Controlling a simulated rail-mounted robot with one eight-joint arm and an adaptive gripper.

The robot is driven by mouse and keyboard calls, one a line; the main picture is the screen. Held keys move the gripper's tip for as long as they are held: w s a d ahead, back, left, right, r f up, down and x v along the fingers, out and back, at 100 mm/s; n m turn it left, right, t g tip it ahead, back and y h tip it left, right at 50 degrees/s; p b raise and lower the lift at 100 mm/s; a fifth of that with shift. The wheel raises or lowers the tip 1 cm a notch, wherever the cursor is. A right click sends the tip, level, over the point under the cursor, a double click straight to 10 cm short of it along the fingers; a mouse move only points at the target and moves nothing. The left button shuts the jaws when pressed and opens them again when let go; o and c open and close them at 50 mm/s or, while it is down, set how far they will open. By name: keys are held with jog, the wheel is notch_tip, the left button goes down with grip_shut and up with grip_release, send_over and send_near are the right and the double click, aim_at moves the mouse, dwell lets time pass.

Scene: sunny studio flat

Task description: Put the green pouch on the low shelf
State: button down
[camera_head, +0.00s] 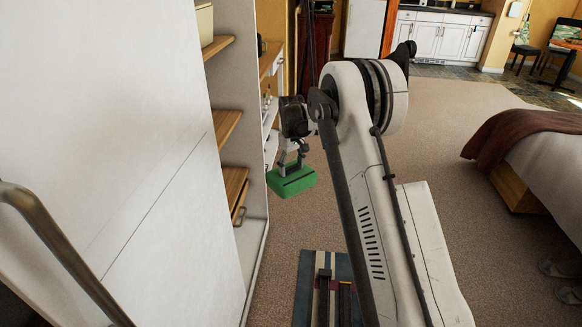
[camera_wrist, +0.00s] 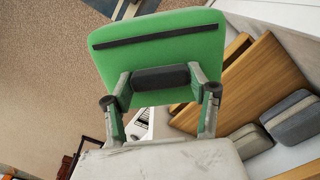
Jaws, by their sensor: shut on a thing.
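The green pouch (camera_head: 291,182) hangs in my gripper (camera_head: 292,164), in the air just right of the open shelving unit. In the wrist view the pouch (camera_wrist: 165,60) is flat with rounded corners and a dark strip across it. The two fingers of my gripper (camera_wrist: 162,88) are shut on its near part. The lowest wooden shelf visible (camera_head: 234,187) is left of the pouch in the head view, partly hidden by the white panel. I cannot tell whether it is the low shelf. The pouch is apart from it.
Higher wooden shelves (camera_head: 226,124) are in the same unit. The wrist view shows wooden boards (camera_wrist: 235,90) and grey cushion-like items (camera_wrist: 292,117) at right. A white panel (camera_head: 150,150) fills the left. A bed (camera_head: 545,150) stands at right, with open carpet (camera_head: 440,125) between.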

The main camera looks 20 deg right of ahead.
aim_at(290, 193)
jog(key=w+d+f+b, duration=0.1)
jog(key=w+f+b, duration=0.2)
jog(key=f, duration=0.3)
jog(key=w+d+f+b, duration=0.1)
jog(key=w+f+b, duration=0.2)
jog(key=f, duration=0.4)
jog(key=shift+d+b, duration=0.3)
jog(key=shift+b, duration=0.05)
jog(key=shift+f, duration=0.1)
dwell(0.3)
